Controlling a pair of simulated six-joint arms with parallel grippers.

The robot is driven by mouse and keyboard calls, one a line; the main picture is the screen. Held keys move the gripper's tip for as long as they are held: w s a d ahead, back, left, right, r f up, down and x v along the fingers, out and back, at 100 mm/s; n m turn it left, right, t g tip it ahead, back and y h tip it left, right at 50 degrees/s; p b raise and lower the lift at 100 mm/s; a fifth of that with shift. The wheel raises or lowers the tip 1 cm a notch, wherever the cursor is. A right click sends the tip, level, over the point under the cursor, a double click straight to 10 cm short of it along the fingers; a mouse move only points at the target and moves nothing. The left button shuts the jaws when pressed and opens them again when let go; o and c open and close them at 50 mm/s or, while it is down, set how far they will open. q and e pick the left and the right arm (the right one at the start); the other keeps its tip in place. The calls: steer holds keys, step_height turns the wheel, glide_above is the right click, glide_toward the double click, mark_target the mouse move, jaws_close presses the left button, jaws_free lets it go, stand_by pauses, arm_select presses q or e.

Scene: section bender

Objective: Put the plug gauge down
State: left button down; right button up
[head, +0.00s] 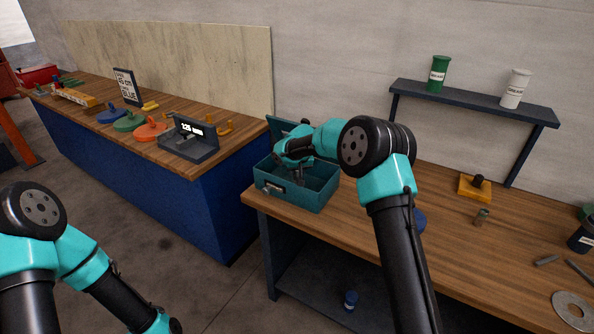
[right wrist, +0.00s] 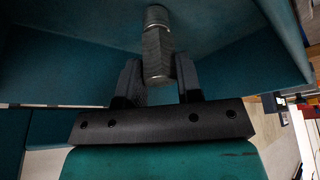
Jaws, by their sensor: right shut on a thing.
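The plug gauge (right wrist: 156,50) is a grey metal piece with a hexagonal body and a narrower round end. In the right wrist view it sits between the two dark fingers of my right gripper (right wrist: 157,82), which is shut on it. In the head view my right gripper (head: 301,172) reaches down into an open teal box (head: 312,199) at the left end of the wooden bench. The gauge is hard to make out there, and I cannot tell whether it touches the box floor.
The box's raised lid (head: 284,127) stands behind my right gripper. A yellow block with a black knob (head: 474,186) and a small greenish cylinder (head: 482,216) stand on the bench. A shelf (head: 470,101) carries green and white cups. The bench middle is mostly clear.

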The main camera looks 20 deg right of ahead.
steer(key=shift+f, duration=0.1)
steer(key=o, duration=1)
steer(key=shift+c, duration=0.2)
steer(key=v, duration=1.2)
